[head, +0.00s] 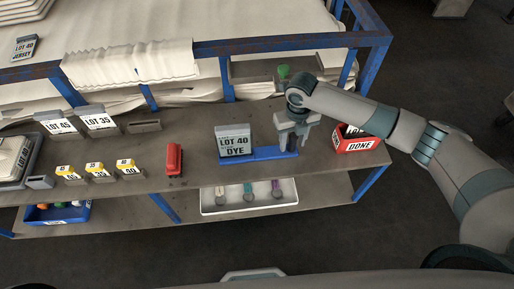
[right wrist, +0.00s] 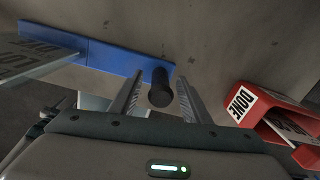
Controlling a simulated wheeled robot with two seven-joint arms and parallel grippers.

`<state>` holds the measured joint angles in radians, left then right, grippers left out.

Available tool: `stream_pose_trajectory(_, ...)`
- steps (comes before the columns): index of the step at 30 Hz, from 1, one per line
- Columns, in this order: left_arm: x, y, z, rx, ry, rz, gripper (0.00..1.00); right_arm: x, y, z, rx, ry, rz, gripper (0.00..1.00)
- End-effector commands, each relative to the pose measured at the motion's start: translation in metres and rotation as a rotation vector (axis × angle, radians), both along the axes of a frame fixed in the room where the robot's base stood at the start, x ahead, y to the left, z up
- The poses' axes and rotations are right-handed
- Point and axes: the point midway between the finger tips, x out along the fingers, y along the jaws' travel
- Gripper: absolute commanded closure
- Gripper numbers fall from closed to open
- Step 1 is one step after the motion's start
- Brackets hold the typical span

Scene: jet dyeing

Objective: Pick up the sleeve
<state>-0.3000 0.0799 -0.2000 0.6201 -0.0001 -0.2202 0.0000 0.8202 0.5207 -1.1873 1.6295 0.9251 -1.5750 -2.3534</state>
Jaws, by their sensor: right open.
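A grey, clear-looking sleeve marked LOT 40 DYE (head: 234,143) stands upright at the left of a blue stand (head: 265,154) on the grey bench. Part of the sleeve also shows at the left edge of the right wrist view (right wrist: 28,64). My right gripper (head: 292,142) points down over the right part of the stand, to the right of the sleeve and apart from it. In the right wrist view my right gripper (right wrist: 158,101) is open, with a short black post (right wrist: 161,88) showing between its fingers. My left gripper is not in view.
A red DONE box (head: 357,145) stands to the right of my gripper. A red block (head: 174,159) lies left of the sleeve. LOT 45 (head: 58,126) and LOT 35 (head: 99,121) cards stand farther left. A white tray (head: 250,208) sits on the lower shelf. A blue rail (head: 235,47) runs behind.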

Motion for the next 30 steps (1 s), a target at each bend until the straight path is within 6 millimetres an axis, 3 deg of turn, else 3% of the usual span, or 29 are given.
stream_pose_trajectory(11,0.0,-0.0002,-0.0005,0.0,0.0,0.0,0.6,0.0001,-0.0001,-0.0001,0.0,0.0,0.0,0.57)
stream_pose_trajectory(12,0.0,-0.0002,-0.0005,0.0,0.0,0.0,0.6,0.0001,-0.0001,-0.0001,0.0,0.0,0.0,0.59)
stream_pose_trajectory(17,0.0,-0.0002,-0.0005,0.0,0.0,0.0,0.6,0.0001,-0.0002,0.0,0.0,0.0,0.0,0.97)
stream_pose_trajectory(18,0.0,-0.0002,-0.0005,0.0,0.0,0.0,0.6,0.0001,-0.0001,0.0,0.0,0.0,0.0,1.0)
stream_pose_trajectory(30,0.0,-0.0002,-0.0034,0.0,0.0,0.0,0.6,0.0009,0.0,0.0039,0.001,-0.002,0.0,1.0)
